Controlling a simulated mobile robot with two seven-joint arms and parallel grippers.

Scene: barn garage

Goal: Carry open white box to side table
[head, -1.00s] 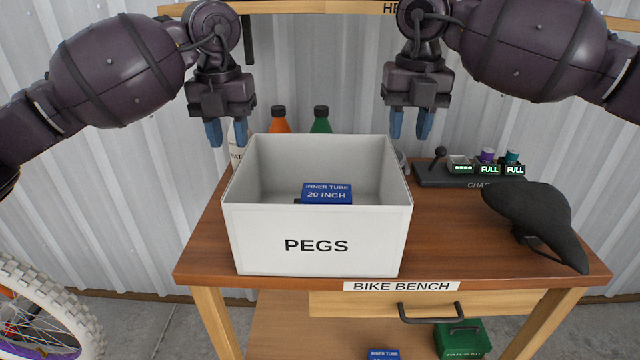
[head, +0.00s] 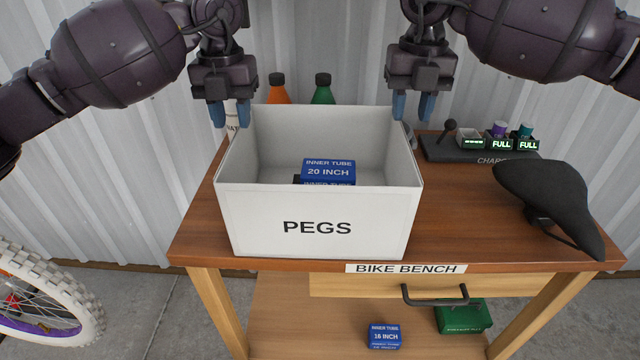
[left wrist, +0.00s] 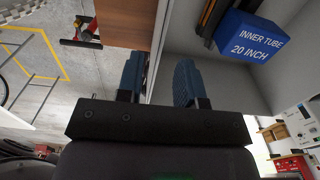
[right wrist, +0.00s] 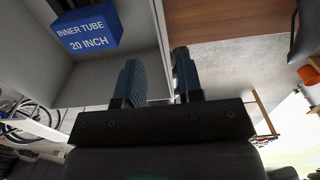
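The open white box labelled PEGS (head: 318,240) stands upright on the bike bench (head: 480,215). A blue inner tube box marked 20 INCH (head: 328,170) lies inside, with a dark item partly hidden beside it. My left gripper (head: 231,113) is open at the box's left side wall near the back; its wrist view shows the fingers (left wrist: 159,82) on either side of the wall line. My right gripper (head: 413,107) is open at the right side wall near the back, its fingers (right wrist: 158,80) likewise on either side of the wall line. No side table is recognisable.
An orange-bodied bottle (head: 277,90) and a green bottle (head: 323,92) stand behind the box. A charger (head: 480,150) and a black saddle (head: 548,200) occupy the bench's right side. A bike wheel (head: 45,305) is at lower left. A corrugated wall is behind.

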